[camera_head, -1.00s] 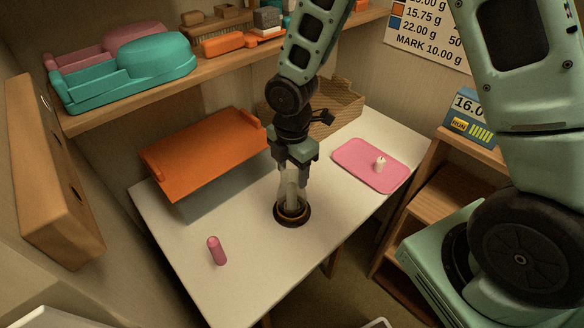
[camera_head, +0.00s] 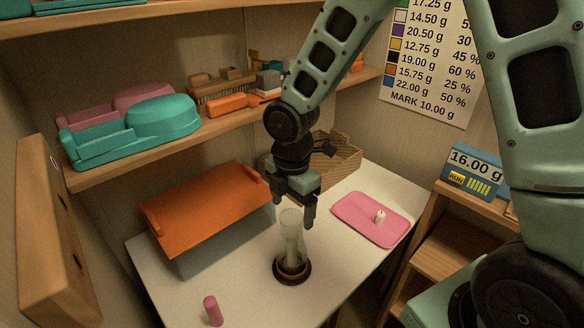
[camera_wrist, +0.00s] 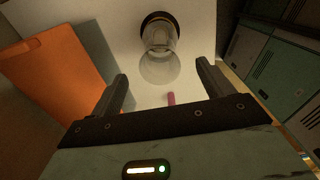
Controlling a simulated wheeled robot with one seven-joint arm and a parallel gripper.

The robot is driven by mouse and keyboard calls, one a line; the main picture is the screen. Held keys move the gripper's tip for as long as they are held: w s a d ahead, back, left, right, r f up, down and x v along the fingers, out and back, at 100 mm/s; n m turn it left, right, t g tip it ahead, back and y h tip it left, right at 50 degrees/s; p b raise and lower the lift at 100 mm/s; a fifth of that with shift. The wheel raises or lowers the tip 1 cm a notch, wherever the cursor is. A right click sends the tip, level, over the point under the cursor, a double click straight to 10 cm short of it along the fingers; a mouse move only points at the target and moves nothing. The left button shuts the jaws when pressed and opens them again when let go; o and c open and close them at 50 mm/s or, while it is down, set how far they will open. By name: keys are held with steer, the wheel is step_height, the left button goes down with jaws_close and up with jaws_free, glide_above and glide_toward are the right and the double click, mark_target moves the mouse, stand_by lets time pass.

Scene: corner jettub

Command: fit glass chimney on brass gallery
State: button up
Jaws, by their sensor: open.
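The clear glass chimney (camera_head: 291,240) stands upright on the white table, its lower end inside the dark, brass-rimmed round gallery (camera_head: 292,277). Whether it is seated evenly all round is too small to tell. In the wrist view the chimney (camera_wrist: 160,66) shows as a clear tube with a round rim, and the gallery (camera_wrist: 160,20) as a dark ring at its far end. My gripper (camera_head: 292,211) is open above the chimney, its fingers apart at about the height of its top. In the wrist view the fingers (camera_wrist: 160,72) lie either side of the chimney, with gaps visible.
An orange-topped stand (camera_head: 208,207) is left of the chimney. A pink tray (camera_head: 362,229) with a small white piece (camera_head: 380,216) is at the right. A wooden crate (camera_head: 341,160) is behind; a shelf (camera_head: 110,172) runs above.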

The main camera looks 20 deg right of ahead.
step_height(320, 180, up, 11)
steer(key=shift+f+p, duration=0.15)
steer(key=shift+p, duration=0.25)
steer(key=s+a+m, duration=0.3)
steer(key=s+m, duration=0.4)
steer(key=s, duration=0.3)
steer(key=s+a+m, duration=0.3)
steer(key=s+m, duration=0.4)
steer(key=s, duration=0.3)
steer(key=shift+r+y, duration=0.2)
steer(key=shift+y, duration=0.1)
steer(key=shift+a, duration=0.15)
stand_by(0.4)
